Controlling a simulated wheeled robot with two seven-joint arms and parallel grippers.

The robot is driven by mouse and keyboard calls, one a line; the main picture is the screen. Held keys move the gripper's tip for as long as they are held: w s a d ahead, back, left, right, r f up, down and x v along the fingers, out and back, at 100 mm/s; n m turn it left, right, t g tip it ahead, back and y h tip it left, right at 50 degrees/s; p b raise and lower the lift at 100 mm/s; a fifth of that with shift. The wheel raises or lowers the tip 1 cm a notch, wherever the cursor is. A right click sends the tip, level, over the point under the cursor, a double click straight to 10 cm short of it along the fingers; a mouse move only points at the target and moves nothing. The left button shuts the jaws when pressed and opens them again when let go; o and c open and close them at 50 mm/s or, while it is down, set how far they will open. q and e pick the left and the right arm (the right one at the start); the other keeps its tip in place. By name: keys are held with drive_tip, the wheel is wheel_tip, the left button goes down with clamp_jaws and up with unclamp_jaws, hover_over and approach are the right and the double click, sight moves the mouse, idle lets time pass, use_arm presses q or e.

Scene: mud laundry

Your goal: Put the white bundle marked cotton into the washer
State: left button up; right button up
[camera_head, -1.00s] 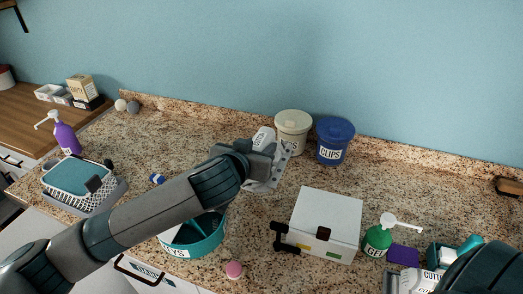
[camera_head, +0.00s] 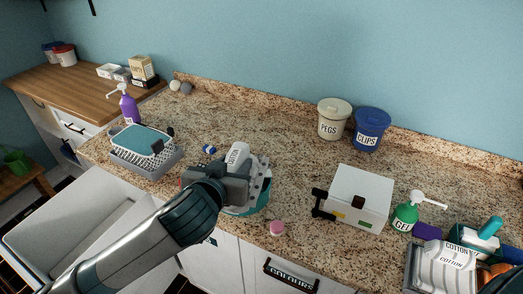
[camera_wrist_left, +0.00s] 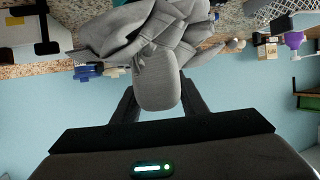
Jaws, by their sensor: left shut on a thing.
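My left gripper (camera_head: 232,180) is shut on a white bundle (camera_head: 238,154) with a label that seems to read COTTON. In the left wrist view the bundle (camera_wrist_left: 155,75) looks grey, with loose folds, between the fingers. More white bundles marked COTTON (camera_head: 440,270) lie in a tray at the lower right. A white open-topped box or basin (camera_head: 45,240) is at the lower left; I cannot tell whether it is the washer.
A COLOURS drawer (camera_head: 290,275) is below. Bare counter lies mid-back.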

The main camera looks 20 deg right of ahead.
use_arm(q)
drive_tip(key=s+a+f+n+y+b, duration=0.1)
drive_tip(key=a+f+n+y, duration=0.1)
drive_tip(key=a, duration=0.9)
drive_tip(key=s+a+f+n+t+y+b, duration=0.1)
drive_tip(key=a+f, duration=0.4)
drive_tip(key=a, duration=0.7)
drive_tip(key=s+a+f+n+t+y, duration=0.1)
drive_tip(key=s+a+f+n+y, duration=0.1)
drive_tip(key=a, duration=0.9)
wheel_tip(320, 180, down, 2)
drive_tip(key=n+y, duration=0.1)
drive_tip(key=y, duration=0.1)
drive_tip(key=shift+s+a+f+n+y+b, duration=0.2)
drive_tip(key=shift+s+f+n+y+b, duration=0.1)
drive_tip(key=shift+n+b, duration=0.1)
